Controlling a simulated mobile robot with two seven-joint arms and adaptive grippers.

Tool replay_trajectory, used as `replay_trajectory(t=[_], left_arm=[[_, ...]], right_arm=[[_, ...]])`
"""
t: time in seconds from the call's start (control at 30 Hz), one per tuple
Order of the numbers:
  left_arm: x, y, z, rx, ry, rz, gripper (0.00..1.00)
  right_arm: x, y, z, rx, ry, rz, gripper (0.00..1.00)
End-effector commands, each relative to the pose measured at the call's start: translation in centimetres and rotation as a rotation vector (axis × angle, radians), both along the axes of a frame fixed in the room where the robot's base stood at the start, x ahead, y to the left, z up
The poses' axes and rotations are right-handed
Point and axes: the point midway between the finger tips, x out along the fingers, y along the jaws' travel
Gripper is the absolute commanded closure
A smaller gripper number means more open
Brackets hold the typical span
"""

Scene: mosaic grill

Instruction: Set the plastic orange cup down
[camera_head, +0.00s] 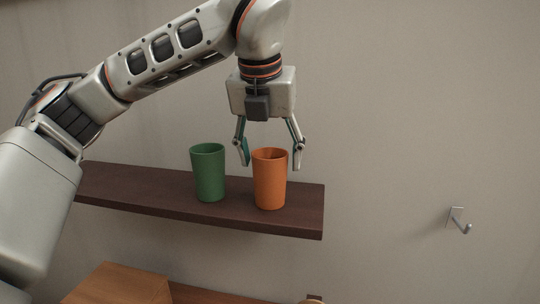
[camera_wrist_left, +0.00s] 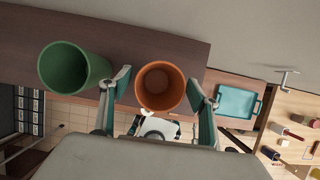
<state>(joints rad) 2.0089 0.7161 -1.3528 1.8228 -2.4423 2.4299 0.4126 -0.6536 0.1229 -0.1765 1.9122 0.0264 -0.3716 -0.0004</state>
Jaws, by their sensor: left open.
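The orange cup (camera_head: 270,182) stands upright on the dark wooden shelf (camera_head: 305,213), near its right end. In the left wrist view the orange cup (camera_wrist_left: 147,94) is seen from above, its inside empty, between the two fingers. My left gripper (camera_head: 270,160) is open, pointing down, with one finger to each side of the cup's rim. The left finger seems apart from the cup; contact on the right side is hard to tell. My right gripper is not in view.
A green cup (camera_head: 208,173) stands upright on the shelf just left of the orange cup. A metal hook (camera_head: 460,222) sticks out of the wall at right. A wooden box (camera_head: 120,285) is below the shelf. In the left wrist view, a blue tray (camera_wrist_left: 236,102) shows lower down.

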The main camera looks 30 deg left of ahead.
Motion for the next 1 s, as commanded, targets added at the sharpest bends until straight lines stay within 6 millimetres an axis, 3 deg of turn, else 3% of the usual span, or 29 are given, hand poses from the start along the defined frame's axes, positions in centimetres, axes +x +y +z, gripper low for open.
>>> replay_trajectory(t=[0.17, 0.63, 1.0], left_arm=[[-0.6, -0.2, 1.8, 0.0, -0.005, 0.0, 0.39], [-3.7, -1.0, 9.6, 0.0, -0.004, 0.002, 0.39], [-4.4, -1.2, 11.2, 0.0, 0.0, 0.0, 0.39]], right_arm=[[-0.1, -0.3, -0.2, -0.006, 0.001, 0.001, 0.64], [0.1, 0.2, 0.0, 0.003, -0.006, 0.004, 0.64], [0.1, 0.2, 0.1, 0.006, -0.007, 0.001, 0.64]])
